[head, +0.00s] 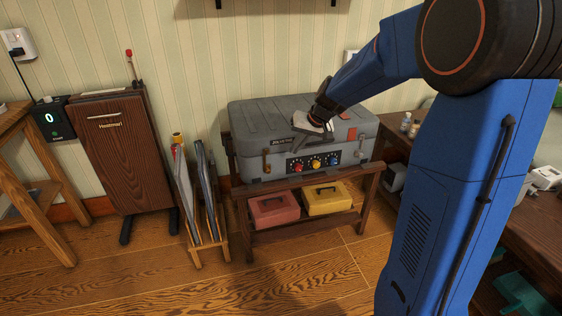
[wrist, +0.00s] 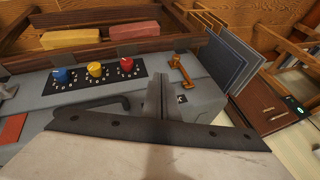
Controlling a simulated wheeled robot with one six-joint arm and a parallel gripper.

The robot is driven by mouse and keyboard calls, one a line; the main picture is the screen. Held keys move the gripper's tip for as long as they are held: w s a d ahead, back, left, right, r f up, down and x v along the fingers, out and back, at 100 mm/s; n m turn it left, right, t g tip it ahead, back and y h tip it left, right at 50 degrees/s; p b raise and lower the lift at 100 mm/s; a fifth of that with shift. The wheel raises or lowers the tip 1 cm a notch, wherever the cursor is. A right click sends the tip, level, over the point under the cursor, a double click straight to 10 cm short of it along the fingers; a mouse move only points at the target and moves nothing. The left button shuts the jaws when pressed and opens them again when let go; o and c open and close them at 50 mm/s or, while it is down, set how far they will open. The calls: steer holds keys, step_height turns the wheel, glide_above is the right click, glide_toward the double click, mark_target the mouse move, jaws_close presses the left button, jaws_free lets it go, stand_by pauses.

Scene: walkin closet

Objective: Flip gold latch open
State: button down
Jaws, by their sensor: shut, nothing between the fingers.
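The gold latch (head: 267,161) is on the front left of a large grey case (head: 250,125) in the head view. In the wrist view, the latch (wrist: 181,72) stands out from the case's edge, right of the dials. My gripper (head: 299,146) is over the front of the case, to the right of the latch. In the wrist view, my gripper (wrist: 163,82) is shut and empty, its fingers pressed together. It is apart from the latch, with a small gap in the picture. Whether the fingertips touch the case I cannot tell.
Red, yellow and blue dials (head: 315,163) sit on the case's front panel, with a dark handle (wrist: 92,106) near them. Another latch (head: 362,146) is at the right. The wooden stand (head: 300,233) holds red and yellow boxes below. A folder rack (head: 207,230) stands left.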

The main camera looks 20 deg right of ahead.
steer(key=x, duration=0.3)
steer(key=a+x, duration=0.1)
steer(key=x, duration=0.7)
steer(key=shift+a+r, duration=0.1)
steer(key=shift+a, duration=0.15)
steer(key=shift+w+a+f, duration=0.15)
steer(key=shift+a+f, duration=0.35)
steer(key=shift+a, duration=0.35)
